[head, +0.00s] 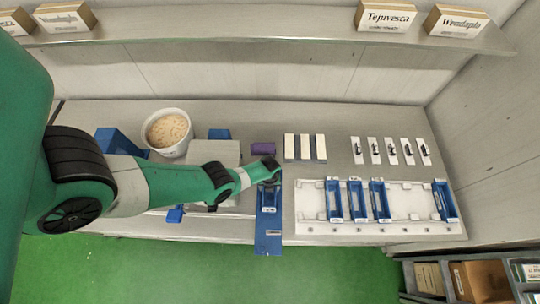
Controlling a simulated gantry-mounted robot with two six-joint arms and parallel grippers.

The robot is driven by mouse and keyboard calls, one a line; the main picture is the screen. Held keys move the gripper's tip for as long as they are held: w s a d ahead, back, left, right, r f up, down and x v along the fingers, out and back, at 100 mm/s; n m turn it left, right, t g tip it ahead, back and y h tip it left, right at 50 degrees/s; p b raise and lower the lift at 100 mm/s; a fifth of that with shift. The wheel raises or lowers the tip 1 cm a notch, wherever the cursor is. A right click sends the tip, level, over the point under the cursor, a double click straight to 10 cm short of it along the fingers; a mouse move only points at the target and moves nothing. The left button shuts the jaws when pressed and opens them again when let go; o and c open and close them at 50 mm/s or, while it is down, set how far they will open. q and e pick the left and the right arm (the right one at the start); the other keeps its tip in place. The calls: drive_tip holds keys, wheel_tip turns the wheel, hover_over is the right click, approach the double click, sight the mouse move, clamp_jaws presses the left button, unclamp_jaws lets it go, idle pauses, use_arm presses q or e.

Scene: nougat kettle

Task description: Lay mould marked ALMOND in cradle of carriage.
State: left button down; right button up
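Several blue open-frame moulds stand on a white tray (414,217) at the right: one at its left end (334,213), two close beside it (357,212) (382,213), and one at the far right end (452,213). Their small white labels are too small to read, so I cannot tell which is ALMOND. A blue carriage-like piece (268,243) runs to the table's front edge, with a blue frame (262,198) at its back part. My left gripper (268,183) points down over that frame; its fingers are too small and hidden to judge. My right gripper is not in view.
A white bowl of beige mass (168,131) stands at the back left. A purple block (263,149), white bars (305,147) and several small white cards with dark pieces (391,150) lie behind the tray. Boxes stand on the shelf (290,36) above.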

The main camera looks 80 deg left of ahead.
use_arm(q)
drive_tip(key=shift+f, duration=0.2)
idle(0.7)
drive_tip(key=shift+f+b, duration=0.2)
drive_tip(key=shift+b, duration=0.25)
drive_tip(key=shift+f, duration=0.25)
idle(0.3)
unclamp_jaws()
idle(1.0)
